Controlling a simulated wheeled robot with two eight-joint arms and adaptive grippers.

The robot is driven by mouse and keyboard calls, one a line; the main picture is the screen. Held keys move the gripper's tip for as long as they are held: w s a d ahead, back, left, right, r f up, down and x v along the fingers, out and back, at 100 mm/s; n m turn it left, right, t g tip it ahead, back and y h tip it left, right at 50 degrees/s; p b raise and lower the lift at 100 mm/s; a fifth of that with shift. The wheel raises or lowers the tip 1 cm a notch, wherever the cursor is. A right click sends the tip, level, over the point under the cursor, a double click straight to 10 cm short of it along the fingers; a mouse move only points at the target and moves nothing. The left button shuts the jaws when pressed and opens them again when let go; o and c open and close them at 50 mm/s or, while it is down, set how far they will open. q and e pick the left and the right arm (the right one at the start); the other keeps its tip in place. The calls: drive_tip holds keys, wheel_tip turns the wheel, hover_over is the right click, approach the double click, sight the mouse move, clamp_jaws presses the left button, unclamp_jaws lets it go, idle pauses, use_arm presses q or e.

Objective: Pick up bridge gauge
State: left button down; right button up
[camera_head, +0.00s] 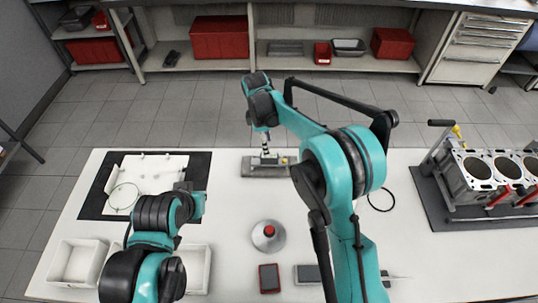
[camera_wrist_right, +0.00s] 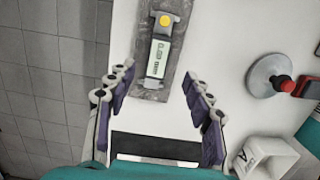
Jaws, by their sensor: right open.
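The pad also shows in the head view (camera_head: 252,171), where my right gripper (camera_head: 265,155) hides much of the gauge. My right gripper (camera_wrist_right: 158,74) is open and empty, its fingers on either side of the gauge's near end, with gaps to both. My left arm is over the left of the table; its fingers cannot be made out.
A round grey item with a red top (camera_head: 268,237) stands near the table's middle. A white tray on a black mat (camera_head: 93,203) is at left, white bins (camera_head: 73,262) in front. An engine block (camera_head: 478,172) stands at right. A black ring (camera_head: 381,203) lies beside my right arm.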

sight(269, 160)
wheel_tip(269, 160, down, 3)
drive_tip(key=shift+d+r+b, duration=0.15)
drive_tip(key=shift+b, duration=0.25)
drive_tip(key=f, duration=0.1)
drive_tip(key=f+b, duration=0.1)
drive_tip(key=f, duration=0.1)
drive_tip(key=f+b, duration=0.1)
drive_tip(key=f, duration=0.1)
drive_tip(key=shift+w+d, duration=0.2)
drive_tip(key=shift+d, duration=0.15)
drive_tip(key=shift+c, duration=0.9)
clamp_jaws()
